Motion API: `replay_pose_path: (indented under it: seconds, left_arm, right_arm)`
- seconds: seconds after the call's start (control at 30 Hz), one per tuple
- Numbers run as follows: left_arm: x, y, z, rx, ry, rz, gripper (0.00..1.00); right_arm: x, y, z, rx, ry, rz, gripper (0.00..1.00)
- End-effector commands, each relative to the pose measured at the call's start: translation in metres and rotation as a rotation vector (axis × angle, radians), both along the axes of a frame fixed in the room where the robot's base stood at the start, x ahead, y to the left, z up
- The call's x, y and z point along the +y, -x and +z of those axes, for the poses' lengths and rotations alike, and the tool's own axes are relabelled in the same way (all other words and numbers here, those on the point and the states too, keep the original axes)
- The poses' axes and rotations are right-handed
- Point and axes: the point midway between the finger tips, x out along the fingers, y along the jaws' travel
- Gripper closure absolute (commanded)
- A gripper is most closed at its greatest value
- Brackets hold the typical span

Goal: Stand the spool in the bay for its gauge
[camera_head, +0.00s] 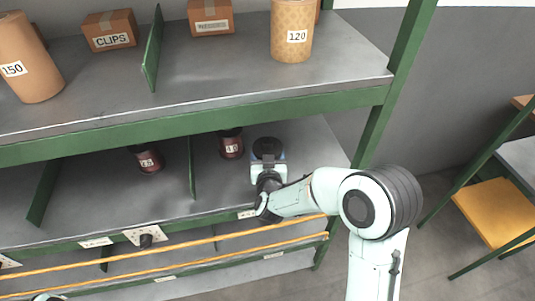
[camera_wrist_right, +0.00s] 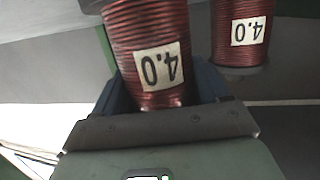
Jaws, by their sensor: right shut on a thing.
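My right gripper (camera_head: 268,168) reaches into the lower shelf (camera_head: 215,195), in the bay right of a green divider (camera_head: 192,166). It is shut on a spool of red-brown wire labelled 4.0 (camera_wrist_right: 150,28), whose dark top flange (camera_head: 267,146) shows in the head view. The spool looks about upright; I cannot tell whether its base touches the shelf. A second 4.0 spool (camera_head: 231,145) stands left of it in the same bay, and also shows in the right wrist view (camera_wrist_right: 242,35).
Another spool (camera_head: 148,160), labelled 2.5 as far as I can read, stands in the bay to the left. The upper shelf (camera_head: 215,75) overhangs, with boxes and a cylinder marked 120 (camera_head: 291,20). Orange rails (camera_head: 180,256) run along the front. Shelf right of my gripper is free.

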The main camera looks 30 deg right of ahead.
Motion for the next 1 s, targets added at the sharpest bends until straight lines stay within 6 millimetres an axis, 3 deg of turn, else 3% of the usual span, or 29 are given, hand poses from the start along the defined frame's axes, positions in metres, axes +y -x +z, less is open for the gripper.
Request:
replay_pose_path:
  seconds: [0.3, 0.33, 0.4, 0.73, 1.0]
  left_arm:
    - [0.000, 0.002, -0.004, 0.002, 0.000, 0.000, 0.57]
    - [0.000, 0.002, -0.003, 0.002, 0.000, 0.000, 0.57]
    - [0.000, 0.002, -0.003, 0.001, 0.000, 0.000, 0.57]
    - [0.000, -0.002, 0.002, -0.002, 0.000, 0.000, 0.57]
    - [0.000, 0.007, -0.011, 0.008, 0.000, 0.000, 0.57]
  right_arm:
    - [0.000, 0.000, -0.001, -0.004, 0.001, 0.000, 0.72]
    - [0.000, 0.000, -0.002, -0.001, 0.000, 0.000, 0.19]
    - [0.000, 0.000, -0.001, -0.001, 0.000, 0.000, 0.00]
    - [0.000, -0.001, 0.004, -0.002, 0.000, 0.000, 0.00]
    - [0.020, 0.042, 0.010, -0.002, -0.002, 0.004, 0.00]
